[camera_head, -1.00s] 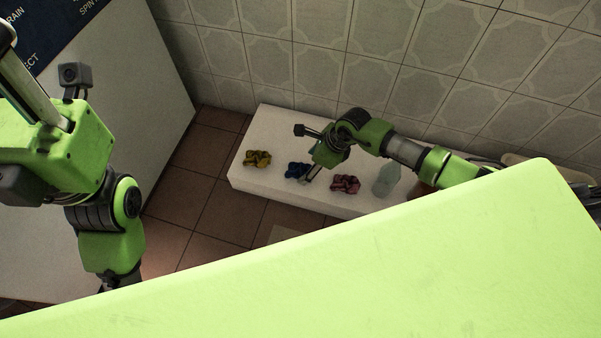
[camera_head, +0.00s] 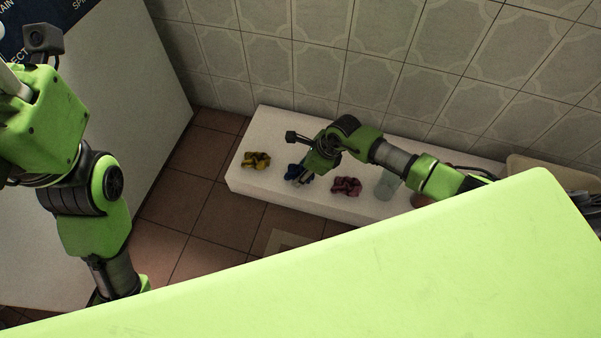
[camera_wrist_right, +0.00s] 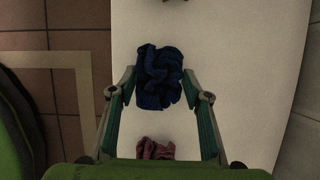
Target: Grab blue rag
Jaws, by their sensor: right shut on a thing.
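The blue rag (camera_head: 294,171) is a crumpled dark blue cloth on a long white bench (camera_head: 262,125). In the right wrist view the blue rag (camera_wrist_right: 159,78) lies between the two fingers of my right gripper (camera_wrist_right: 158,82), which touch its sides. In the head view my right gripper (camera_head: 304,176) is down at the rag and hides part of it. My right gripper is shut on the blue rag. My left arm is at the left of the head view, and its gripper fingers are out of the picture.
A yellow rag (camera_head: 256,160) lies on the bench left of the blue one, and a pinkish-red rag (camera_head: 346,187) lies right of it. A translucent container (camera_head: 387,186) stands further right. A tiled wall runs behind. Brown floor tiles (camera_head: 200,205) are clear in front.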

